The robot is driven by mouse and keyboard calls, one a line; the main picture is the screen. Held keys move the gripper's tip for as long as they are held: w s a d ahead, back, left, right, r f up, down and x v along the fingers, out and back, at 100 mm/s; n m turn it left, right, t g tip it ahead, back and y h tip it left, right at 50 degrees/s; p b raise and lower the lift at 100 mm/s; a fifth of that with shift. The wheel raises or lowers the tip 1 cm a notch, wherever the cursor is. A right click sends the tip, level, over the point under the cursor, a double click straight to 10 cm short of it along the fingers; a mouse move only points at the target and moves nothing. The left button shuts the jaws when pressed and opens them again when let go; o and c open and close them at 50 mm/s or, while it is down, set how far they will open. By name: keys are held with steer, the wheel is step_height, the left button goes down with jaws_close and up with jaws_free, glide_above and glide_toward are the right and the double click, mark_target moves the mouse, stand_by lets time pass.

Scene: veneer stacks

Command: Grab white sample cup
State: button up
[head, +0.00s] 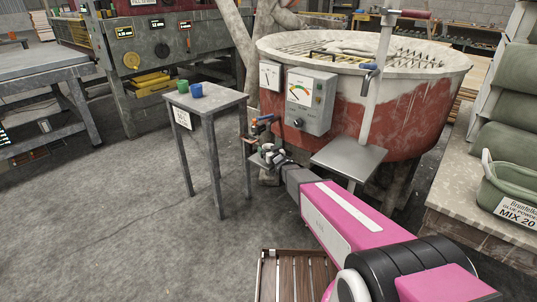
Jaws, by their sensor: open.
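I cannot make out a white sample cup in the head view. A green cup (182,86) and a blue cup (196,91) stand close together on a small grey metal table (216,101). My gripper (260,152) is open at the end of my pink arm, in front of the red vat and to the right of the small table. It is apart from both cups. The gripper is small and dark here, and what lies between or behind its fingers is hard to tell.
A red and white vat (405,115) with a control box (310,101) stands behind my arm. A green tub (510,190) is at right. Floor at left is clear.

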steer(key=c, duration=1)
steer(key=shift+r, duration=0.2)
